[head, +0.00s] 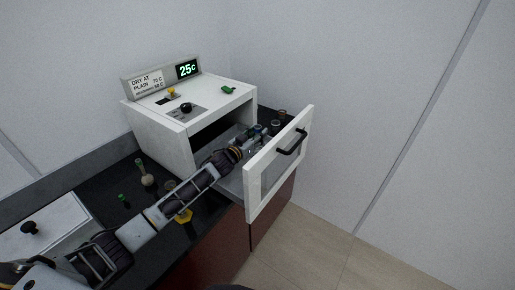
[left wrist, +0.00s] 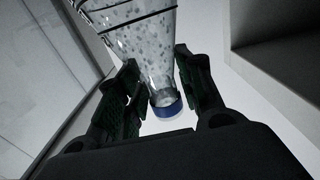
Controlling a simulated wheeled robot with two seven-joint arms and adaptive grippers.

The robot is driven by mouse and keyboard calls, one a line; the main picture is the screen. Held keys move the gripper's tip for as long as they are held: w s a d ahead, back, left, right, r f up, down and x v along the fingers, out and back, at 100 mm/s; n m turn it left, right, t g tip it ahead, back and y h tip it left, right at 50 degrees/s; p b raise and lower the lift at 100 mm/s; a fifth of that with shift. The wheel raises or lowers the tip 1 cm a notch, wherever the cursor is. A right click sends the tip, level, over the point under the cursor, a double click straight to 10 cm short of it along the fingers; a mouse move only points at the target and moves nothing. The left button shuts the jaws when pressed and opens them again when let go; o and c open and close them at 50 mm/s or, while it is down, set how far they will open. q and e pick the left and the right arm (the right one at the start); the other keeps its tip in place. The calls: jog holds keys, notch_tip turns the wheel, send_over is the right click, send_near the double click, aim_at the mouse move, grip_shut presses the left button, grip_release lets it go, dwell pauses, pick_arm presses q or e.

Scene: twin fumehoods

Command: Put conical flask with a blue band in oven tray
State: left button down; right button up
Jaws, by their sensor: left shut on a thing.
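The conical flask (left wrist: 140,45) is clear, speckled, with dark lines and a blue band (left wrist: 167,106) around its neck end. My left gripper (left wrist: 150,92) is shut on its neck, one finger on each side, in the left wrist view. In the head view my left gripper (head: 258,142) is over the pulled-out oven tray (head: 232,184), between the white oven body and the front panel. The flask is hard to make out there. I cannot tell whether it touches the tray floor. My right gripper is not in view.
The white oven (head: 165,122) reads 25C, and its front panel (head: 262,183) with black handle (head: 292,143) stands out to the right. A round flask (head: 146,179), a green-topped item (head: 123,198) and a yellow item (head: 183,215) are on the black counter near my left arm.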

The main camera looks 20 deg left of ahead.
pick_arm(q)
jog(key=shift+f+b, duration=0.7)
jog(key=shift+f, duration=0.2)
jog(key=shift+f+b, duration=1.75)
jog(key=shift+f, duration=0.15)
jog(key=c, duration=0.9)
grip_release()
jog(key=shift+s, duration=0.1)
